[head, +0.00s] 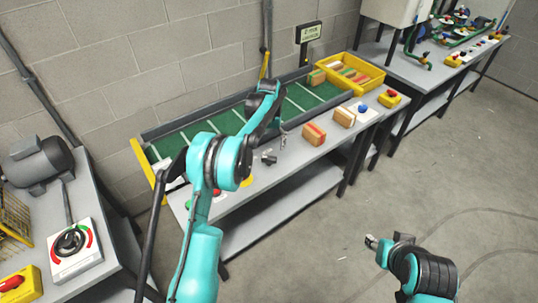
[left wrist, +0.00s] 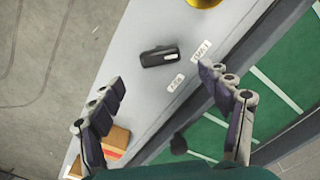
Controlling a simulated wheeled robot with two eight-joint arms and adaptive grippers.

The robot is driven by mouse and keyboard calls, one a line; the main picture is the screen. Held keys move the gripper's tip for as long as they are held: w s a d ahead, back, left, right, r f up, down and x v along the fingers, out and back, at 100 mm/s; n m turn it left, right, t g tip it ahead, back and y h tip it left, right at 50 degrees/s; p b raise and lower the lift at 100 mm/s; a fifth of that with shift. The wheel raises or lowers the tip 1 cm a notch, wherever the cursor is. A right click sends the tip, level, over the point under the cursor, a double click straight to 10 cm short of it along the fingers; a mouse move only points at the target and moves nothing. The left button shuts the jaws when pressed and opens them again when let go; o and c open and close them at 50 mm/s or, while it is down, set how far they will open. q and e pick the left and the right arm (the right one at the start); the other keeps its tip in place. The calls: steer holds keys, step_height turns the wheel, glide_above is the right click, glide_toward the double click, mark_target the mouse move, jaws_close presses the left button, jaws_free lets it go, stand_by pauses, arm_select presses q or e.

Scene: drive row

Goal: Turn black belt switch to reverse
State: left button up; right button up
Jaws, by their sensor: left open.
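The black belt switch (head: 268,158) sits on the grey front ledge of the green conveyor (head: 222,122) in the head view. In the left wrist view the switch (left wrist: 160,57) is a dark elongated knob, its long side nearly level, with two small white labels (left wrist: 201,50) to its right, too blurred to read surely. My left gripper (head: 282,142) is above the ledge, close to the switch. In the left wrist view its fingers (left wrist: 158,88) are spread and empty, with the switch ahead of the gap, apparently untouched. My right gripper (head: 371,242) is over the floor at lower right, its jaws unclear.
A yellow bin (head: 376,72) holds several parcels. At left, a bench carries a motor (head: 38,163) and a rotary switch (head: 70,242). The floor is clear.

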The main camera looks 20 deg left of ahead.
mark_target(269, 157)
arm_select(q)
step_height(269, 157, down, 7)
steer(key=shift+f+b, duration=0.1)
steer(key=shift+b, duration=0.9)
steer(key=c, duration=1.2)
